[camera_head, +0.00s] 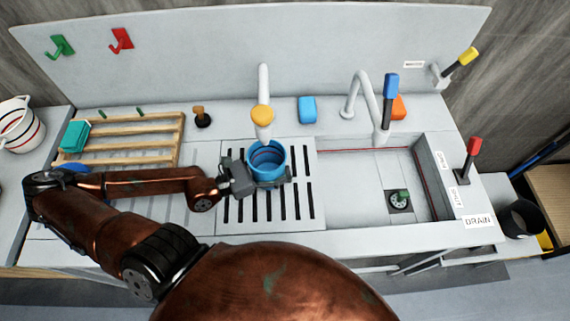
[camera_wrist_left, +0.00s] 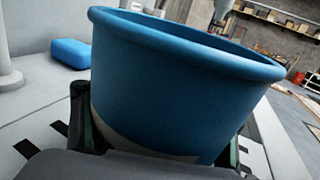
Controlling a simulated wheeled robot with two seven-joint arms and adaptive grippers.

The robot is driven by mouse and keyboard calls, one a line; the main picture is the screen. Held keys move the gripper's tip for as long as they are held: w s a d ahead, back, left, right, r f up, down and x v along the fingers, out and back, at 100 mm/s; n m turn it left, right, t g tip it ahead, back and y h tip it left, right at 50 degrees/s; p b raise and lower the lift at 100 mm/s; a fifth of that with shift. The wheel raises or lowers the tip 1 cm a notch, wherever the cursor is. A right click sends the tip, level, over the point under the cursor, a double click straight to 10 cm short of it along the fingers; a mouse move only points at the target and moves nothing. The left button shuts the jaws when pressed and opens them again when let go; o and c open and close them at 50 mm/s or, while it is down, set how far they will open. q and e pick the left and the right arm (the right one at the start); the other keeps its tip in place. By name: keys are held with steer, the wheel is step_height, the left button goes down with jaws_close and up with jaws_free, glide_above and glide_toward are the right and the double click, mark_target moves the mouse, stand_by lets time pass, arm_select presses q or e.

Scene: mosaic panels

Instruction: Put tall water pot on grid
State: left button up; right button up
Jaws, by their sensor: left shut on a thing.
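A blue pot (camera_head: 267,160) with stripes inside its wall is upright over the slotted grid (camera_head: 300,212) in the head view. The pot is at the grid's back part, just below and beside the yellow-topped faucet (camera_head: 262,115). My left gripper (camera_head: 262,178) is shut on the pot from its front left. In the left wrist view the pot (camera_wrist_left: 180,85) fills the middle, between the dark fingers of the gripper (camera_wrist_left: 160,145). Whether the pot's base touches the grid is hidden. My right gripper is not in view.
A wooden rack (camera_head: 130,155) holding a teal block (camera_head: 74,137) lies left of the grid. A white striped pot (camera_head: 18,128) stands at the far left. A sink basin (camera_head: 360,180) with a drain is to the right. Blue (camera_head: 307,110) and orange (camera_head: 398,107) blocks sit behind.

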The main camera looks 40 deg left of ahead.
arm_select(q)
step_height(320, 180, down, 3)
steer(key=shift+r+b, duration=0.2)
steer(key=shift+b, duration=0.1)
steer(key=shift+r, duration=0.1)
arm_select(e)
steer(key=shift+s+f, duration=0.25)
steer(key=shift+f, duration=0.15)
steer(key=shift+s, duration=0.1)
arm_select(q)
steer(key=o, duration=1.9)
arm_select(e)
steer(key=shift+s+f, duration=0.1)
